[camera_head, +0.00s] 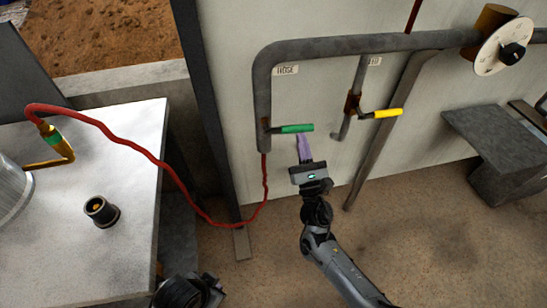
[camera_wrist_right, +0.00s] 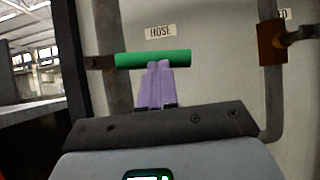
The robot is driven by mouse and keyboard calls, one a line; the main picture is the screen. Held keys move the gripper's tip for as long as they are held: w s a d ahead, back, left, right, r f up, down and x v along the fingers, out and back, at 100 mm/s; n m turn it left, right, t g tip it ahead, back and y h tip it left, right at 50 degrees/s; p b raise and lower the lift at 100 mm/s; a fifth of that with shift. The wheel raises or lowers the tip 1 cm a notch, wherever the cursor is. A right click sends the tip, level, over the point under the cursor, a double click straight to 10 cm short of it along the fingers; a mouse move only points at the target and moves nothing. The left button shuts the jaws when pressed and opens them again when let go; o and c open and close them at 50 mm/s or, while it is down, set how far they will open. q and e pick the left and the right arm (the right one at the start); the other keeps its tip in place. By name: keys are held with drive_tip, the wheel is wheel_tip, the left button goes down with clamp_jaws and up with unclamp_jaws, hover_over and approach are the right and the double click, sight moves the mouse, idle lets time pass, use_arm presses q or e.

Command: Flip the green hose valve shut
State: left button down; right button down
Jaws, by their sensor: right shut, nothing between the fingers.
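The green hose valve handle (camera_head: 297,128) sticks out level to the right from the grey vertical pipe (camera_head: 263,100), below the HOSE label (camera_head: 286,71). In the right wrist view the green handle (camera_wrist_right: 152,59) lies across the upper middle. My right gripper (camera_head: 301,138) has its purple fingers shut together and empty, pointing up just under the handle. In the right wrist view the fingertips (camera_wrist_right: 158,66) overlap the handle's front; I cannot tell whether they touch it. A dark part of my left arm (camera_head: 188,291) shows at the bottom edge; its fingers cannot be made out.
A yellow-handled valve (camera_head: 387,113) sits to the right on a neighbouring pipe. A red hose (camera_head: 160,160) hangs from the green valve's pipe and runs to the white table (camera_head: 75,250) at left. A dark round fitting (camera_head: 101,211) stands on the table.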

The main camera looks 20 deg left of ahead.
drive_tip(key=shift+r+n+g+y, duration=0.2)
drive_tip(key=shift+n+g+y, duration=0.1)
drive_tip(key=shift+n+y, duration=0.1)
drive_tip(key=a+f+p+v, duration=0.1)
drive_tip(key=f+v, duration=0.1)
drive_tip(key=v, duration=1.1)
drive_tip(key=shift+w+a+p, duration=0.35)
drive_tip(key=shift+w+p, duration=0.05)
drive_tip(key=shift+f, duration=0.15)
